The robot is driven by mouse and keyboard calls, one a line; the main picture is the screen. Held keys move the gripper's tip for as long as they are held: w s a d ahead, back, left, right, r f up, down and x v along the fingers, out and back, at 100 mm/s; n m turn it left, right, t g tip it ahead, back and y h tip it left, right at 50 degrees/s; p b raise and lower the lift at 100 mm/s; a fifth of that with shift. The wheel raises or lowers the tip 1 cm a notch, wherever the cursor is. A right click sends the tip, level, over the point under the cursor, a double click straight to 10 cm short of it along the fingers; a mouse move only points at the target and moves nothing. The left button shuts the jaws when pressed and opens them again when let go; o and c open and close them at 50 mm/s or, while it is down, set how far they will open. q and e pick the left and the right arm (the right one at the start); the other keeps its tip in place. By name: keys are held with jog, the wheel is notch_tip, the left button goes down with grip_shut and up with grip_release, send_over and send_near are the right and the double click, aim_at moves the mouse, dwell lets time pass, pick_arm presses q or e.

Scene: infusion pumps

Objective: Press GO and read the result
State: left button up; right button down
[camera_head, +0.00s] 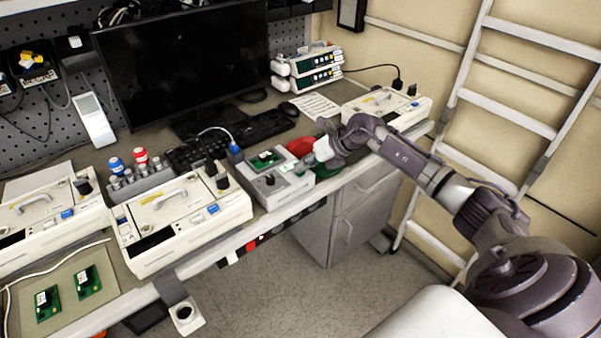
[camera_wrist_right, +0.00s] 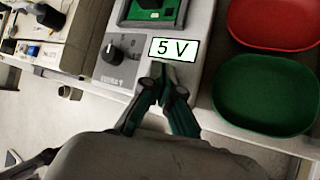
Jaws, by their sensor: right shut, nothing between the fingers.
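The test box (camera_head: 281,187) is a pale grey unit at the bench's front edge, with a green board (camera_head: 266,158) on top and a dark knob. In the right wrist view its small display (camera_wrist_right: 173,49) reads "5 V", and the black knob (camera_wrist_right: 112,54) is left of it. My right gripper (camera_head: 318,152) is shut and empty. In the right wrist view its fingertips (camera_wrist_right: 164,72) are just below the display, over the box's front. Whether they touch the box I cannot tell. The fingers may hide the GO button; I cannot make it out. My left gripper is not in view.
A red bowl (camera_wrist_right: 280,22) and a green bowl (camera_wrist_right: 265,95) stand right of the box. White infusion pump units (camera_head: 187,215) stand left of it. A keyboard (camera_head: 262,129) and monitor (camera_head: 185,60) are behind. Two green boards lie on a mat (camera_head: 100,262) at lower left.

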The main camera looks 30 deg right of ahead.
aim_at(303, 173)
jog(key=shift+f, duration=0.2)
jog(key=shift+r, duration=0.1)
jog(key=shift+r+p, duration=0.5)
jog(key=shift+r, duration=0.25)
jog(key=shift+r+p, duration=1.85)
jog(key=shift+r, duration=0.7)
jog(key=shift+f, duration=0.1)
